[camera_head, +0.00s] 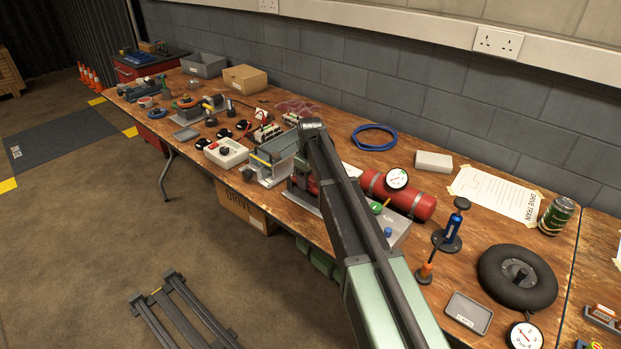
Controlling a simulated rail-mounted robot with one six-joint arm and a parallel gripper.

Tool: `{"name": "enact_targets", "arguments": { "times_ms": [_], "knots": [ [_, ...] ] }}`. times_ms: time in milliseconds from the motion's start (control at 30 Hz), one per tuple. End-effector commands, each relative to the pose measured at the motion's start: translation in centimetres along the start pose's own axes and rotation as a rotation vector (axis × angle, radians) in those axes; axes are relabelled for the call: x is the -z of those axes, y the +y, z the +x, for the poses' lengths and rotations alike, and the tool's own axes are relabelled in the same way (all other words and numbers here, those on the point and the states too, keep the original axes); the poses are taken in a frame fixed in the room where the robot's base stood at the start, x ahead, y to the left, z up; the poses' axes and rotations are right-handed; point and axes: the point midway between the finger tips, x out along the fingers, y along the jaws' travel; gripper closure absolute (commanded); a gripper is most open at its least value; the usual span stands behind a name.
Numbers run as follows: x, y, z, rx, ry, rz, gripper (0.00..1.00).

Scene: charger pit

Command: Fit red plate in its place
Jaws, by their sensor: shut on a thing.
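My arm (345,215) reaches from the bottom of the picture up over the table, its far joint (312,127) above the middle of the bench. My gripper is hidden behind the arm, so neither its fingers nor what they hold show. I cannot make out a red plate for sure.
Left of the arm stand a grey open box with a yellow bar (272,165) and a white switch box (226,153). Right are a blue hand pump (453,230), a black wheel (517,278), a labelled tray (468,313) and a green can (557,214). A blue hose ring (374,137) lies behind.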

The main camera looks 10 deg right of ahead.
Motion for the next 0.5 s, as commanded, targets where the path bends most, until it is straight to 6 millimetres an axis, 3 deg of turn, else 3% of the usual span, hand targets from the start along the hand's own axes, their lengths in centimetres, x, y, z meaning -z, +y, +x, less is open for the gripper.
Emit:
{"name": "enact_targets", "arguments": {
  "times_ms": [500],
  "knots": [
    [0.0,0.0,0.6,0.0,0.0,0.0,0.6]
  ]
}}
